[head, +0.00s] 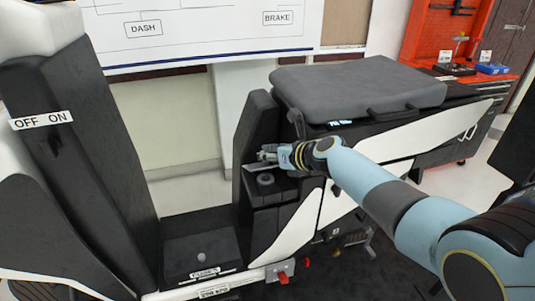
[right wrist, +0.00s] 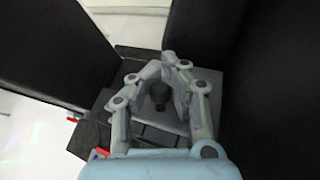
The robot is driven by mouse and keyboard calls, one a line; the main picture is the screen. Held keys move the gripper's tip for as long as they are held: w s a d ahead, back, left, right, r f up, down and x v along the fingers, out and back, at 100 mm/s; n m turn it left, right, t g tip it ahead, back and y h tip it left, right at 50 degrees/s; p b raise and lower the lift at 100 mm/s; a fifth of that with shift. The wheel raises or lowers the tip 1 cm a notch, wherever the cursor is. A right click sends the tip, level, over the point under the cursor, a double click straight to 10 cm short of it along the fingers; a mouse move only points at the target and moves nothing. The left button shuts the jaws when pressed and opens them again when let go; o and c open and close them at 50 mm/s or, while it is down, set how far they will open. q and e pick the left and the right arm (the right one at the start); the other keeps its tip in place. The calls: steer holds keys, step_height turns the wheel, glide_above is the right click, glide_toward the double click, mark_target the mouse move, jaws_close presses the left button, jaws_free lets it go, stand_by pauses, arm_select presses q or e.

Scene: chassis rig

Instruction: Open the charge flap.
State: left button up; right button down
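A dark grey plate with a round black knob (head: 265,180) lies on the black ledge beside the seat in the head view. It may be the charge flap; no label on it can be read. The knob also shows in the right wrist view (right wrist: 160,93), standing up from the flat grey plate (right wrist: 178,138). My right gripper (head: 266,153) reaches in from the right just above the knob. Its fingers (right wrist: 161,68) are apart with a narrow gap and hold nothing that I can see. The plate looks flat and closed. My left gripper is out of view.
The grey seat cushion (head: 355,88) is behind my right arm. A black upright panel (head: 258,128) stands close left of the gripper. A box labelled FUSES (head: 203,252) with a pale knob sits lower left. An OFF ON label (head: 42,120) is on the left column.

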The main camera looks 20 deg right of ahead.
steer(key=shift+w+d+r, duration=0.25)
steer(key=shift+w+r, duration=0.1)
steer(key=shift+r, duration=0.2)
steer(key=c, duration=1.8)
jaws_free()
steer(key=shift+d, duration=0.1)
steer(key=o, duration=0.4)
steer(key=shift+s+d, duration=0.1)
steer(key=shift+s, duration=0.3)
steer(key=shift+o, duration=0.9)
steer(key=shift+a+f, duration=0.15)
steer(key=shift+a, duration=0.05)
steer(key=v, duration=0.8)
steer(key=shift+c, duration=0.6)
